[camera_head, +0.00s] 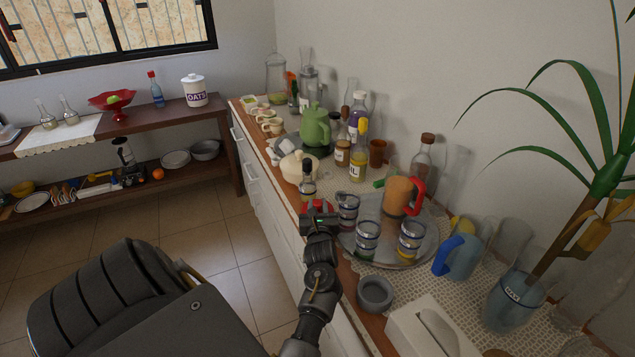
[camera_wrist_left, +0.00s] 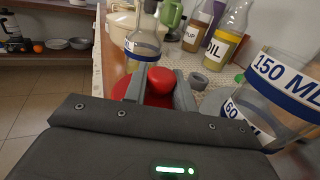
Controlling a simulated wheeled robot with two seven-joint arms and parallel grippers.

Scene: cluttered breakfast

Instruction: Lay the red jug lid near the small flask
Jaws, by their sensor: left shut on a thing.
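My left gripper (camera_head: 318,213) is at the front edge of the counter. In the left wrist view its fingers (camera_wrist_left: 160,88) are shut on the red jug lid (camera_wrist_left: 160,75), gripping it around its round knob. The lid's red disc shows below and beside the fingers; part of it is hidden. In the head view only a bit of red lid (camera_head: 319,203) shows. My right gripper is not in view.
A round metal tray (camera_head: 420,258) with blue-banded glasses (camera_head: 367,240) and an orange jug with a red handle (camera_head: 399,196) lies right of the gripper. A cream pot (camera_head: 296,165) and an oil bottle (camera_head: 358,160) stand behind. A grey ring-shaped bowl (camera_head: 375,294) is nearer the front.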

